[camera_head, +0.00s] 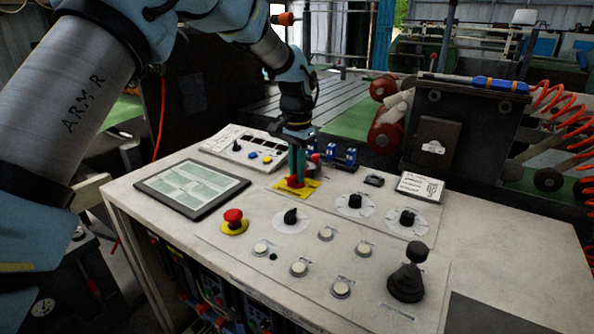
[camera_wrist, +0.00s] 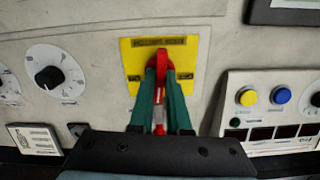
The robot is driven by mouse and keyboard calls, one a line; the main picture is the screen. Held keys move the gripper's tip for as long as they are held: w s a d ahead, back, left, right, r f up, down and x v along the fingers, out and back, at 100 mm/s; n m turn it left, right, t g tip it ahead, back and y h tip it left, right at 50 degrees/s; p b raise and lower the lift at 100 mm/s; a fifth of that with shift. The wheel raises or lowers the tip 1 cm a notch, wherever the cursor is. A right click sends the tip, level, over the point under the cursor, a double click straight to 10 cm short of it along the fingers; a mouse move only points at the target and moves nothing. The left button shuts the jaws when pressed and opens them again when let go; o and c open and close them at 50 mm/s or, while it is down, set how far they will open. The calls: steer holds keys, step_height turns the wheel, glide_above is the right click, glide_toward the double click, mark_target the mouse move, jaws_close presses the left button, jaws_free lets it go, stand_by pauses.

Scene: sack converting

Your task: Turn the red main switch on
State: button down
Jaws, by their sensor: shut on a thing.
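The red main switch (camera_wrist: 162,66) sits on a yellow plate (camera_wrist: 188,44) with dark lettering at its top and small dark marks to the sides. In the wrist view its red handle points along the line of the fingers, toward the gripper body. My gripper (camera_wrist: 160,90), with two green fingers, is shut on the red handle, one finger on each side. In the head view my gripper (camera_head: 297,178) reaches down from above onto the switch (camera_head: 294,182) on its yellow plate (camera_head: 310,186). The fingers hide part of the handle there.
A red mushroom button (camera_head: 233,216), black knobs (camera_head: 355,201) on white dials and a black joystick (camera_head: 407,275) stand on the console (camera_head: 480,225). Blue parts (camera_head: 351,156) stand close behind the gripper.

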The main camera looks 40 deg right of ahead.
steer(key=m, duration=0.4)
steer(key=shift+m+p, duration=0.45)
steer(key=shift+m, duration=1.25)
steer(key=c, duration=0.9)
jaws_free()
step_height(320, 180, up, 11)
steer(key=b, duration=0.2)
steer(key=shift+b, duration=0.35)
steer(key=shift+f, duration=0.1)
